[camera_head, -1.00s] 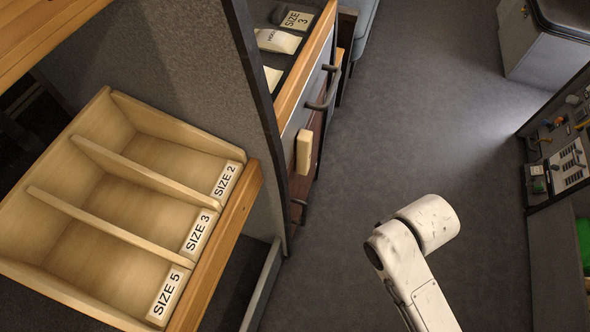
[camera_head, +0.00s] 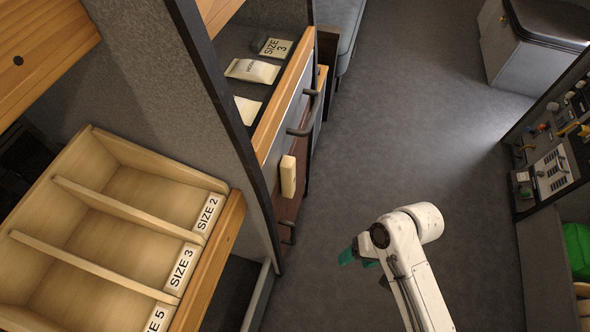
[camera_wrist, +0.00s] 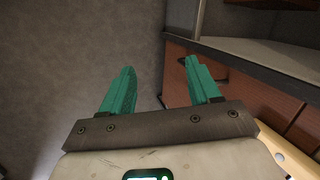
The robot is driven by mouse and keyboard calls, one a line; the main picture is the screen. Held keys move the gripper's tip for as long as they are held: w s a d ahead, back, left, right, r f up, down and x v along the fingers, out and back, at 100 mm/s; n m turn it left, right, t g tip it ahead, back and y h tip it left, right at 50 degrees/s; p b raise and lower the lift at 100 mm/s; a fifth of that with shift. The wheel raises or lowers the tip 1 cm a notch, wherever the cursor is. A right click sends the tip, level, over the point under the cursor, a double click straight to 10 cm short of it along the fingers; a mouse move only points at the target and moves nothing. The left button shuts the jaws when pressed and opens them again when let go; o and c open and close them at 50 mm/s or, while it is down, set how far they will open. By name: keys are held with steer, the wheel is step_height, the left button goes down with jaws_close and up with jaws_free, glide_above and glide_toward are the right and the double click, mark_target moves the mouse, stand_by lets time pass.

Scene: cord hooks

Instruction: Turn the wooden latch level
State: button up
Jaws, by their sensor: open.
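The wooden latch (camera_head: 288,176) is a pale block on the front of the drawer cabinet (camera_head: 270,132), below a dark bar handle. It stands upright, its long side close to vertical, in the head view. My gripper (camera_head: 347,257) shows as teal fingers left of my white wrist, over the floor, apart from the latch and to its lower right. In the wrist view its two teal fingers (camera_wrist: 160,68) are spread with nothing between them.
A wooden bin with labelled compartments (camera_head: 118,210) stands at the left, beside a grey partition (camera_head: 140,75). Dark bar handles (camera_head: 303,127) stick out from the cabinet. A control panel (camera_head: 552,165) is at the right. The grey floor (camera_head: 400,120) between is clear.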

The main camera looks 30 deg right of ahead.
steer(key=w+a+m+t+y+p, duration=0.2)
steer(key=w+m+y, duration=0.2)
steer(key=m, duration=0.1)
steer(key=m+t+y+p, duration=0.45)
steer(key=m+t, duration=0.55)
steer(key=m, duration=0.6)
glide_toward(294, 175)
steer(key=x, duration=0.9)
steer(key=shift+w+a, duration=0.25)
steer(key=shift+w, duration=0.05)
steer(key=shift+c, duration=0.2)
jaws_close()
